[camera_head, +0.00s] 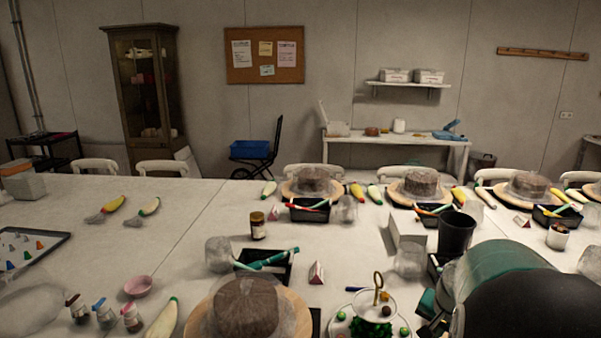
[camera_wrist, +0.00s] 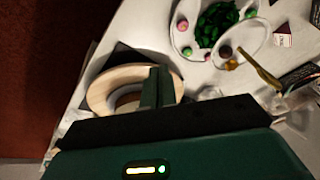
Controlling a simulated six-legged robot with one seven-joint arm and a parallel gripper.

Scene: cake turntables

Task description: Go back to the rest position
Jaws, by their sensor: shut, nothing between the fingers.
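My gripper (camera_wrist: 157,88) shows in the wrist view as dark green fingers pressed together, with nothing between them. It is over or near a round wooden turntable (camera_wrist: 98,92) close to the table's edge, and its fingers hide part of it. The gap between fingers and turntable cannot be judged. In the head view, a large black and green part of my arm fills the lower right and covers that part of the table. The fingertips cannot be made out there.
The long white table (camera_head: 185,215) holds cakes on wooden turntables, such as the near cake (camera_head: 245,305). The table's middle left is mostly clear.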

